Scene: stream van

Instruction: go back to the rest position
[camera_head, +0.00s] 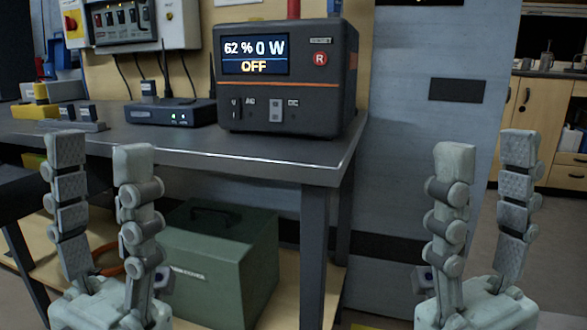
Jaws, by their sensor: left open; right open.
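My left gripper (100,150) is at the lower left with its two fingers upright and apart. It is open and empty, in front of the table's front edge. My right gripper (480,150) is at the lower right, also upright, open and empty. It is right of the table, in front of the grey wall panel. Neither gripper holds anything. The lower parts of both arms are cut off by the bottom of the picture.
A dark table (200,150) carries a power station (335,95) reading "62% 0 W OFF", a router (170,112) and a yellow block (36,110). A green case (225,265) stands beneath it. Wooden cabinets (535,115) stand at the far right. Open floor shows at right.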

